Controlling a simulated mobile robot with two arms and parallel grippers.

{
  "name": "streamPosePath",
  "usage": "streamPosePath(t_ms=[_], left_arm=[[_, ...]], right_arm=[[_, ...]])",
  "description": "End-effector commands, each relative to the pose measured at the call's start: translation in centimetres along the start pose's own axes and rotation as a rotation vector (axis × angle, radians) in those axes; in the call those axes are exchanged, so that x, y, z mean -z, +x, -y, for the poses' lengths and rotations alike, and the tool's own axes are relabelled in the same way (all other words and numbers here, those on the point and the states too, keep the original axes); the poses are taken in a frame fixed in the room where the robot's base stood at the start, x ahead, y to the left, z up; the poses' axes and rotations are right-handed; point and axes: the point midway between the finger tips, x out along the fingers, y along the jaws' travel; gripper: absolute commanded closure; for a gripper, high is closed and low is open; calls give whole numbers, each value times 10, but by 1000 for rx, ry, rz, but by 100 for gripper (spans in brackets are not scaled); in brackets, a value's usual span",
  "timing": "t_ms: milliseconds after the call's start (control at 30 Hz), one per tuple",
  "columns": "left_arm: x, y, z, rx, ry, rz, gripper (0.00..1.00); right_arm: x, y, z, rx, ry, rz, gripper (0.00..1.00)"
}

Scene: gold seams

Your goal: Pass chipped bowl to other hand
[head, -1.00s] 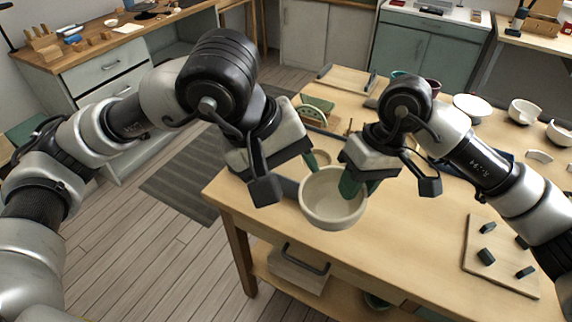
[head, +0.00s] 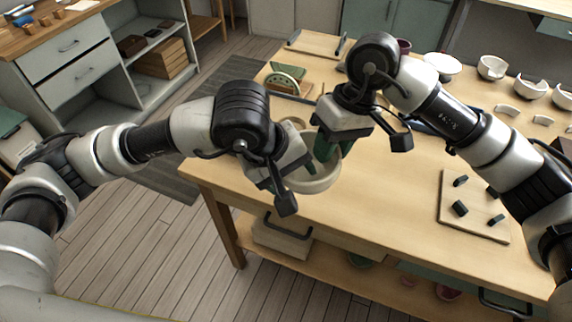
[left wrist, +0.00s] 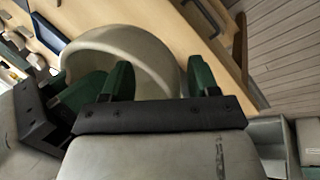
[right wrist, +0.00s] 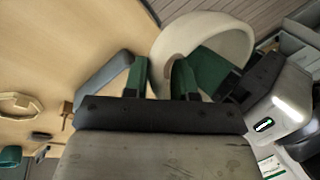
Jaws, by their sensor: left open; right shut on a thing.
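The chipped bowl (head: 316,184), cream and round, is held above the front left corner of the worktable (head: 390,205). My right gripper (head: 331,148) is shut on its wall near the rim; the bowl also shows in the right wrist view (right wrist: 205,30). My left gripper (head: 300,165) is open at the bowl's left side in the head view. In the left wrist view its green fingers (left wrist: 160,80) stand apart, with the bowl's wall (left wrist: 150,48) reaching between them. I cannot tell whether they touch it. The chip is not clearly visible.
A board with dark blocks (head: 470,208) lies at the table's right. White bowls (head: 492,67), shards (head: 507,110) and a plate (head: 442,64) stand at the back right. The front middle tabletop is clear.

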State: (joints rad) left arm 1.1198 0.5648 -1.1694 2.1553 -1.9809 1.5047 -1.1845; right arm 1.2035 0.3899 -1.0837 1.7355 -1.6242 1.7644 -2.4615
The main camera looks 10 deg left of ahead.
Motion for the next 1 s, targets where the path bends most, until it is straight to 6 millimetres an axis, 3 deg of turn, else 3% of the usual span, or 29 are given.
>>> streamPosePath(t_ms=[167,467,500,700,1000], left_arm=[[0,0,0,0,0,0,40],[0,0,0,-1,0,0,85],[0,-1,-1,-3,1,0,85],[0,-1,-1,-2,1,1,92],[0,-1,0,-1,0,0,93]], right_arm=[[0,0,0,1,0,-1,94],[0,0,0,1,-1,-1,95],[0,0,1,1,-1,-1,72],[0,0,1,1,-2,-1,44],[0,-3,0,0,0,-1,44]])
